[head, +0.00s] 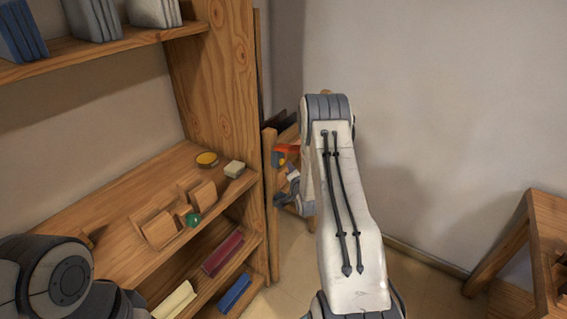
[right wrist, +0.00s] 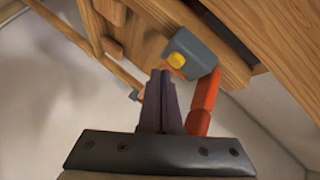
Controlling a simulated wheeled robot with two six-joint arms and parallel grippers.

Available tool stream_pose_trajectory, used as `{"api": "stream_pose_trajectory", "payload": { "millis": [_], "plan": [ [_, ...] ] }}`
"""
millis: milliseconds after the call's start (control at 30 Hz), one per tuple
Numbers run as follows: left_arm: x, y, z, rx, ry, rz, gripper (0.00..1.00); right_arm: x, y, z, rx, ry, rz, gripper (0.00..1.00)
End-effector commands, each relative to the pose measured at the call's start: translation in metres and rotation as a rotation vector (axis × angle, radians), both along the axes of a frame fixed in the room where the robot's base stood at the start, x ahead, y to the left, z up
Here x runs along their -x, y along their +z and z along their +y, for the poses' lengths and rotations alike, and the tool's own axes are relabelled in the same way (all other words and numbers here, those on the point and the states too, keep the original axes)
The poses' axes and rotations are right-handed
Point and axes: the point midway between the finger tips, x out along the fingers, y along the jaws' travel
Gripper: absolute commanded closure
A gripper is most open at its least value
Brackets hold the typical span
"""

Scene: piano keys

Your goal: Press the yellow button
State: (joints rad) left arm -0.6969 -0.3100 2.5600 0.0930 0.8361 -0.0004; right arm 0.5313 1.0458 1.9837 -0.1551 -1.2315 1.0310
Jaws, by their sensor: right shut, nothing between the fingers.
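The yellow button (right wrist: 177,60) sits on a blue-grey block in the right wrist view. In the head view, a small yellow spot (head: 281,160) shows beside an orange-red piece, on the wooden furniture behind my right arm. My right gripper (right wrist: 161,72) is shut and empty, its dark fingers together. Its fingertips appear just below and left of the button in the wrist view; I cannot tell whether they touch the block. In the head view the right gripper (head: 292,173) is small and partly hidden by my arm. My left gripper is not in view; only left arm links show.
An orange-red bar (right wrist: 205,101) runs alongside the fingers, close on their right. A wooden stand (head: 545,210) is at the right.

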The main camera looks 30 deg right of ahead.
Motion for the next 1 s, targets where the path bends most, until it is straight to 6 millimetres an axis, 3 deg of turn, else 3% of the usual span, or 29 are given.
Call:
{"api": "stream_pose_trajectory", "payload": {
  "millis": [1000],
  "plan": [
    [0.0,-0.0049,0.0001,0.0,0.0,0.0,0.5,-0.0081,0.0001,0.0037,0.0,0.0,0.0,1.0]
  ]
}}
